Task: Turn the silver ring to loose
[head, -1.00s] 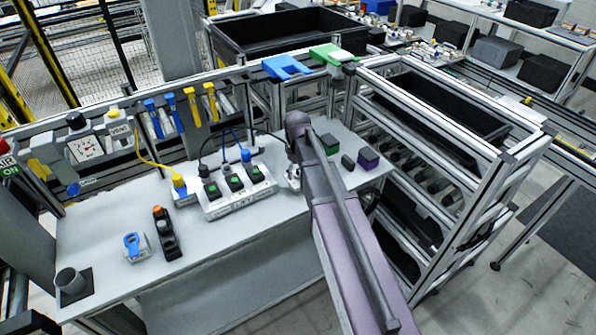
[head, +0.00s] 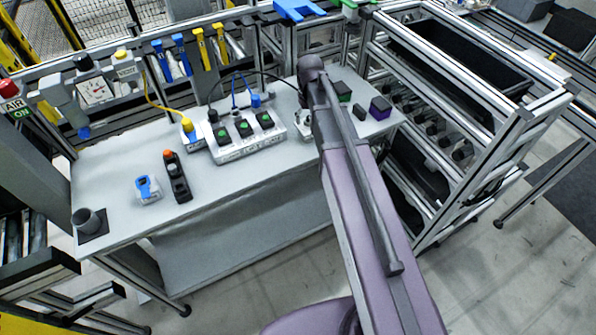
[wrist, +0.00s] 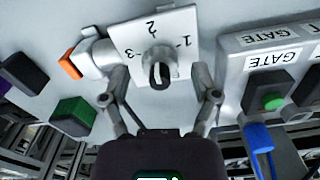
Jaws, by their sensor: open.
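In the wrist view a white plate marked 1, 2 and 3 carries a round grey knob (wrist: 159,62) with a dark slot. A silver collar (wrist: 103,56) with an orange end (wrist: 70,66) sticks out of the plate's left side; I cannot tell for sure which part is the silver ring. My gripper (wrist: 160,97) is open and empty, its fingers spread below the knob, one to each side. In the head view the small white unit (head: 303,122) shows only in part beside my arm, which hides my fingers.
A white GATE box (head: 245,140) stands left of the unit, with a blue plug (wrist: 258,138) near my right finger.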

